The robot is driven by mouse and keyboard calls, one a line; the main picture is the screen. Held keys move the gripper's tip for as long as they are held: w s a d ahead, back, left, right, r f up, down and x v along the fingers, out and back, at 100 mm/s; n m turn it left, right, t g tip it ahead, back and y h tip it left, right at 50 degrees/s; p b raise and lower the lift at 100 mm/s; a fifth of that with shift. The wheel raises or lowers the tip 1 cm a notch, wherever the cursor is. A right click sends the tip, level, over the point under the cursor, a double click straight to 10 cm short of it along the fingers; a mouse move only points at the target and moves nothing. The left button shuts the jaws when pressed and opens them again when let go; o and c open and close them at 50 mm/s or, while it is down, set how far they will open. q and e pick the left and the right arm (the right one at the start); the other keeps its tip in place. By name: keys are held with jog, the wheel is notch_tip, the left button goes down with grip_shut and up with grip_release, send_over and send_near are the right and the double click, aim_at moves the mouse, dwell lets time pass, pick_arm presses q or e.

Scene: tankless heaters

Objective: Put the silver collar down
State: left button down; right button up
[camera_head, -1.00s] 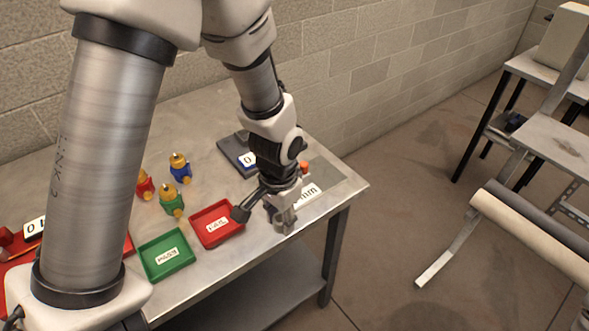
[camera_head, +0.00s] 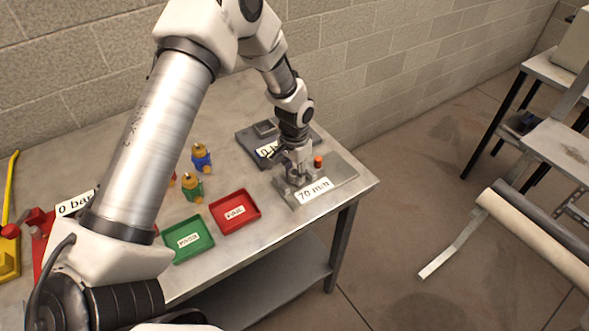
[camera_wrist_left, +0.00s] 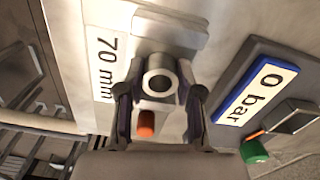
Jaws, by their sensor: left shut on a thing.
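My left gripper (camera_head: 293,178) is shut on the silver collar, and it is over the grey plate labelled 70 mm (camera_head: 345,174). In the left wrist view the silver collar (camera_wrist_left: 158,78) is a short round ring with a dark bore, between the two fingers of my left gripper (camera_wrist_left: 160,96). The plate's 70 mm label (camera_wrist_left: 106,64) is to its left there, and an orange-red knob (camera_wrist_left: 146,125) is close below it. In the head view the fingers mostly hide the collar. I cannot tell whether it touches the plate. My right gripper is out of view.
A dark gauge block labelled 0 bar (camera_head: 262,136) stands just behind the plate. A red tray (camera_head: 256,214) and a green tray (camera_head: 209,243) lie to the left, with small brass-topped fittings (camera_head: 193,190) behind them. The table's right edge is near the plate.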

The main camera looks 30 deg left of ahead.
aim_at(295, 173)
pick_arm(q)
jog(key=shift+f, duration=0.1)
jog(key=c, duration=0.8)
grip_release()
jog(key=shift+s, duration=0.1)
jog(key=shift+o, duration=0.2)
jog(key=shift+r, duration=0.35)
notch_tip(295, 173, up, 12)
jog(key=b, duration=0.2)
jog(key=shift+f+b, duration=0.15)
jog(key=shift+b, duration=0.15)
